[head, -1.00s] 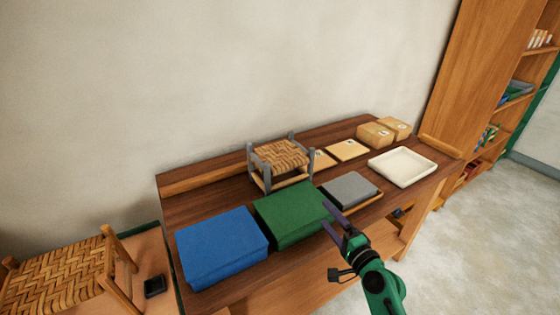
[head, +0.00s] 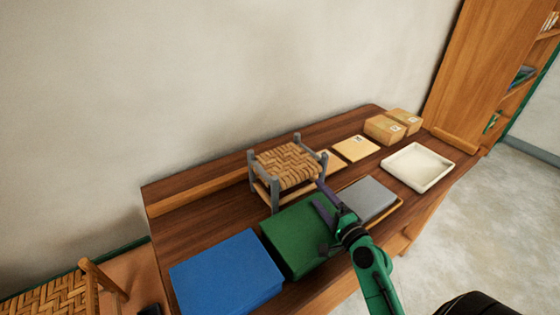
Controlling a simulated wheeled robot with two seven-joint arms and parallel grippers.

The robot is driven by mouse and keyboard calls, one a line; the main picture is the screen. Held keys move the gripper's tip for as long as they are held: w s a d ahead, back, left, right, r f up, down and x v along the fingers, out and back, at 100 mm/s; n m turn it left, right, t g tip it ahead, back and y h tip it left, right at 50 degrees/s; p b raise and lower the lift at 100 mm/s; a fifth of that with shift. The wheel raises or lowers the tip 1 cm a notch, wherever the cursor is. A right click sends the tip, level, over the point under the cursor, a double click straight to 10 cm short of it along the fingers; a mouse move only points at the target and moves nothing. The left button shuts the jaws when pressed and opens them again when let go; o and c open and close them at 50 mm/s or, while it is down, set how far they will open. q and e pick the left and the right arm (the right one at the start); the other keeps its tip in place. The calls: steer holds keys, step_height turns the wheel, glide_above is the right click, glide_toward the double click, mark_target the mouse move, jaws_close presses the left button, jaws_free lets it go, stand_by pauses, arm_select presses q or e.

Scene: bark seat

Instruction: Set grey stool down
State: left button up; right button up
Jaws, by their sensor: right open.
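The grey stool (head: 287,167) has a woven bark seat and grey legs. It stands upright at the back of the dark wooden bench (head: 205,215), behind the green box. My right gripper (head: 321,198) is open, with its fingers reaching over the green box towards the stool's front right leg. Nothing shows between the fingers. I cannot tell whether a finger touches the leg. My left gripper is not in view.
A blue box (head: 226,273), a green box (head: 298,236) and a grey slab (head: 368,199) line the bench front. A cream tray (head: 417,167), cartons (head: 385,130) and a flat tan packet (head: 356,148) are at right. Another woven stool (head: 50,300) is lower left.

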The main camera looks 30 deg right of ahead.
mark_target(307, 176)
steer(key=w+p, duration=0.1)
steer(key=w, duration=0.2)
steer(key=w+r+p, duration=0.1)
steer(key=w, duration=0.2)
steer(key=shift+r+p, duration=0.15)
steer(key=shift+p, duration=0.25)
steer(key=w+p, duration=0.1)
steer(key=w, duration=0.6)
steer(key=shift+w+f, duration=0.3)
steer(key=shift+w, duration=0.05)
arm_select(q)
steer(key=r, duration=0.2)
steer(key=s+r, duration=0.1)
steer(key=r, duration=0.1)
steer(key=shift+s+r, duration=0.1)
arm_select(e)
steer(key=shift+r, duration=0.15)
jaws_close()
